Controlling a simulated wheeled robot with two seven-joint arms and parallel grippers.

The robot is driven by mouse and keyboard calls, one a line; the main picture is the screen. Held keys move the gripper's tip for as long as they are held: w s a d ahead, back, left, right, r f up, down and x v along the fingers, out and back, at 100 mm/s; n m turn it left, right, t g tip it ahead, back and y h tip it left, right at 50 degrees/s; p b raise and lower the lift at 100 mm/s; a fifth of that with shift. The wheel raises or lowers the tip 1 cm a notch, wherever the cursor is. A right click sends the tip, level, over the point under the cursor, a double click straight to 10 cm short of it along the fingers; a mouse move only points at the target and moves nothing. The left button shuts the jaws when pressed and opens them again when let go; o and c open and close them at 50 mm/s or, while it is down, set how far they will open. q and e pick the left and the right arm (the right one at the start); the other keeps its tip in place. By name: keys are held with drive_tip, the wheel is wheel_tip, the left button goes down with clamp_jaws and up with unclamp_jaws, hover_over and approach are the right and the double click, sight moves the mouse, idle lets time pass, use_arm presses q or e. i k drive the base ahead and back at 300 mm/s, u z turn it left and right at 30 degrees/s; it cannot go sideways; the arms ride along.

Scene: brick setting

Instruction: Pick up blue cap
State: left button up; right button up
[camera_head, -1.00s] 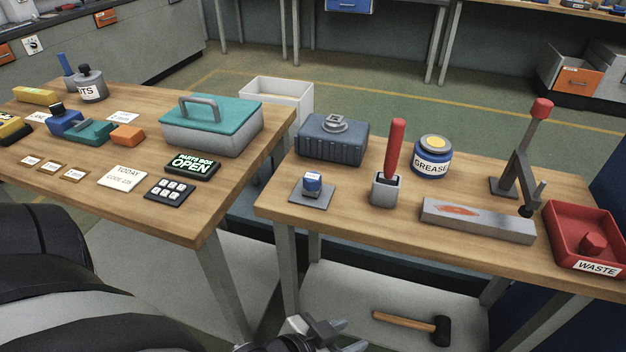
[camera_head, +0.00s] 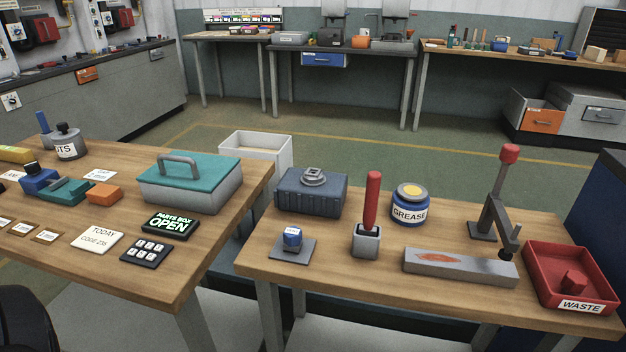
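A small blue cap-like piece (camera_head: 292,238) with a pale marking on its side sits on a thin grey square plate (camera_head: 280,252). The plate lies at the left front of the right-hand wooden table (camera_head: 330,293). It is the likeliest blue cap, though its exact shape is too small to tell. Neither of my grippers is in view. Only a dark part of my arm shows at the lower left edge.
A blue-grey case (camera_head: 310,197) stands behind the plate, and a red-handled tool in a grey block (camera_head: 366,240) stands right of it. A grease jar (camera_head: 409,208), metal bar (camera_head: 458,268), lever press (camera_head: 484,229) and red waste tray (camera_head: 540,285) are further right. The left table (camera_head: 185,258) is crowded.

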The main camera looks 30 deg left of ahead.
sight(292, 236)
drive_tip(key=u, duration=0.5)
drive_tip(key=k, duration=1.2)
drive_tip(key=u, duration=1.55)
drive_tip(key=i, duration=1.4)
drive_tip(key=z, duration=0.65)
drive_tip(key=i, duration=0.3)
drive_tip(key=z, duration=0.3)
